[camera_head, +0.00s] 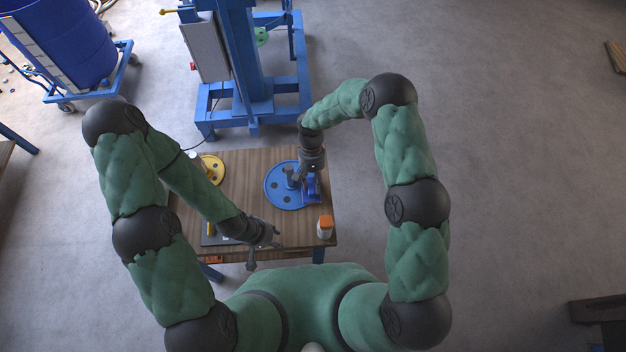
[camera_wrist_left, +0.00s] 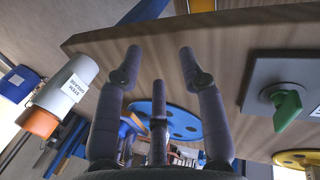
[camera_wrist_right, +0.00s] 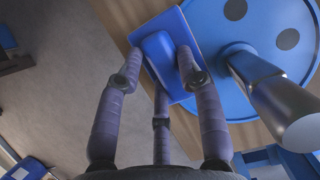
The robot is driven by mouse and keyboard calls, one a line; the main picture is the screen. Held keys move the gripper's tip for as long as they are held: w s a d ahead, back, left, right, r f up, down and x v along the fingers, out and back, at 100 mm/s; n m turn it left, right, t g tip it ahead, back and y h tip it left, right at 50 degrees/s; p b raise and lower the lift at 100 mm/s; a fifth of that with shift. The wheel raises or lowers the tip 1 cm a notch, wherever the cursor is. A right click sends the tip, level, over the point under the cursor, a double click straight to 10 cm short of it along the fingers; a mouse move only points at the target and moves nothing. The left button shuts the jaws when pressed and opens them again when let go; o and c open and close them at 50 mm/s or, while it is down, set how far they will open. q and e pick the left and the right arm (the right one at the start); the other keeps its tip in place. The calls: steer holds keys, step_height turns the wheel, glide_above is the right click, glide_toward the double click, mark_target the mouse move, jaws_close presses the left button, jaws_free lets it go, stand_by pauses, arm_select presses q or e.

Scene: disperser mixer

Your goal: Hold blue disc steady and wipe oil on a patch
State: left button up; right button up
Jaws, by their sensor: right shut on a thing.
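The blue disc (camera_head: 272,193) with dark holes lies flat on the wooden table; it also shows in the right wrist view (camera_wrist_right: 270,20). A metal shaft (camera_wrist_right: 285,108) stands at its middle. My right gripper (camera_wrist_right: 159,62) is shut on a raised blue block (camera_wrist_right: 158,50) on a blue plate (camera_wrist_right: 207,35) at the disc's right edge; I cannot tell whether the plate touches the disc. My left gripper (camera_head: 262,245) is open and empty by the table's front edge; its spread fingers show in the left wrist view (camera_wrist_left: 160,55). I see no clear oil patch.
A white bottle with an orange cap (camera_head: 325,226) stands at the table's front right corner. A yellow disc (camera_head: 211,169) lies at the back left. A dark panel with a green knob (camera_wrist_left: 288,107) is at the front left. A blue machine frame (camera_head: 250,95) stands behind the table.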

mark_target(291, 175)
arm_select(q)
steer(key=o, duration=0.3)
steer(key=shift+w+f, duration=0.1)
steer(key=shift+w, duration=0.2)
steer(key=w+d+t, duration=0.1)
steer(key=w+t, duration=0.1)
steer(key=w+d+m+t, duration=0.1)
steer(key=w+t, duration=0.1)
steer(key=w, duration=0.1)
steer(key=w+d+r+m+t+y, duration=0.1)
steer(key=w+t, duration=0.1)
steer(key=shift+w, duration=0.25)
step_height(291, 175, up, 8)
steer(key=w+d+m+t, duration=0.2)
steer(key=m+t, duration=0.1)
steer(key=t, duration=0.4)
steer(key=x, duration=1.2)
steer(key=shift+w+r, duration=0.1)
